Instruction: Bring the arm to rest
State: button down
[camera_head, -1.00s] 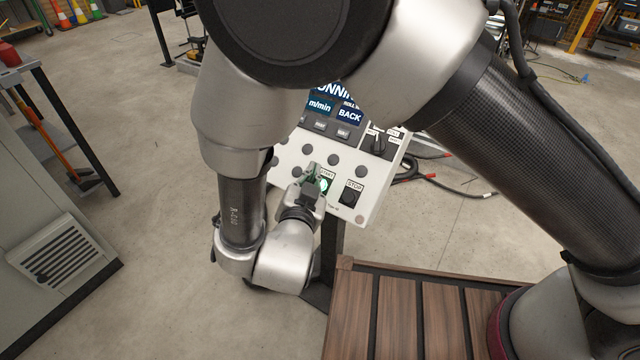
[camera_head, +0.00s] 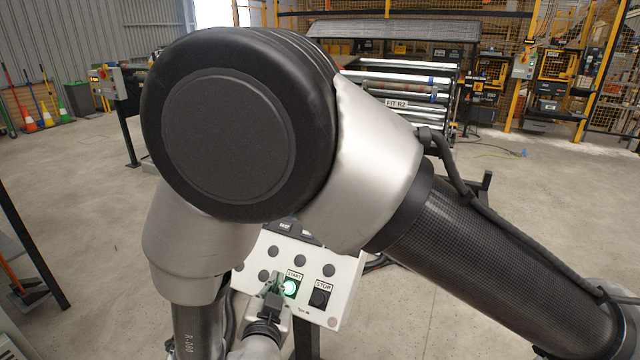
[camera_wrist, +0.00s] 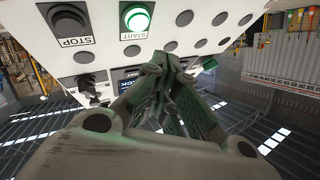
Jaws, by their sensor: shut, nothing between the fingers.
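My gripper (camera_head: 273,290) is at the front of a white control panel (camera_head: 343,290), beside the lit green START button (camera_head: 291,288). The black STOP button (camera_head: 319,298) is to the right of START. In the wrist view the fingers (camera_wrist: 168,68) are together and empty, just off the panel face, with the lit START button (camera_wrist: 136,18) and the STOP button (camera_wrist: 70,22) beyond them. I cannot tell whether the fingertips touch the panel. My arm is bent, and its large elbow joint hides the upper part of the panel in the head view.
A roller machine (camera_head: 405,85) marked FIT R2 stands at the back, with yellow mesh fencing (camera_head: 290,22) behind. A small control box on a post (camera_head: 107,82) is at the far left. Concrete floor (camera_head: 75,165) is open left of my arm.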

jog(key=s+a+f+n+g+y, duration=0.45)
jog(key=s+f+n+g, duration=0.25)
jog(key=s+f+g, duration=0.25)
jog(key=w+d+r+n+g+h, duration=0.2)
jog(key=w+d+r+g, duration=0.1)
jog(key=d+r, duration=0.9)
jog(key=w+d+r+n+g+h, duration=0.15)
jog(key=d+r+g, duration=0.25)
jog(key=d+r, duration=0.8)
jog(key=s+d+r+m+t+h, duration=0.1)
jog(key=d+r, duration=0.4)
jog(key=d, duration=0.9)
jog(key=s+d+r+m+t+h, duration=0.1)
jog(key=d+r+m+t, duration=0.3)
jog(key=d, duration=1.1)
jog(key=shift+s+d+r+m, duration=0.2)
jog(key=shift+s+r+m, duration=0.3)
jog(key=shift+r+m, duration=0.45)
